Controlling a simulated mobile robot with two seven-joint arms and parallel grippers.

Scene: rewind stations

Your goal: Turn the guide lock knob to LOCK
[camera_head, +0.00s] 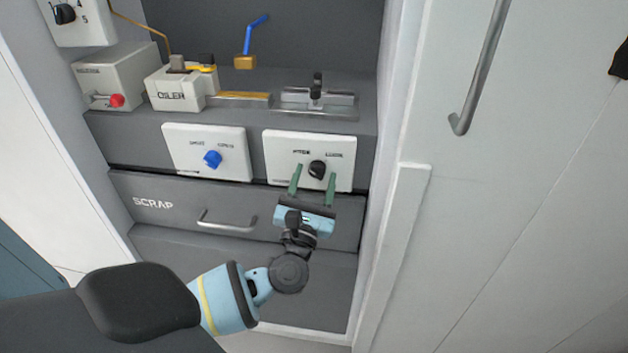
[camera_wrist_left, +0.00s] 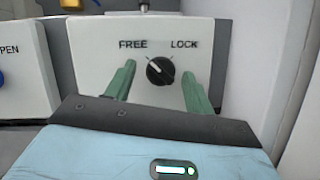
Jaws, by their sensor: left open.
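The guide lock knob (camera_head: 317,169) is a round black knob on a white panel (camera_head: 340,144) at the right of the station's front. In the left wrist view the knob (camera_wrist_left: 160,71) sits below the printed words FREE, on the left, and LOCK, on the right. Its pale pointer line slants up and left, toward FREE. My left gripper (camera_head: 313,174) is open in front of the panel, its green fingers (camera_wrist_left: 117,82) one on each side of the knob. A gap shows between each finger and the knob. My right gripper is not in view.
A second white panel with a blue knob (camera_head: 212,158) is to the left. Below is the SCRAP drawer with a metal handle (camera_head: 227,221). Above, a shelf holds the OILER box (camera_head: 182,92) and a metal slide (camera_head: 318,98). A white wall stands close on the right.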

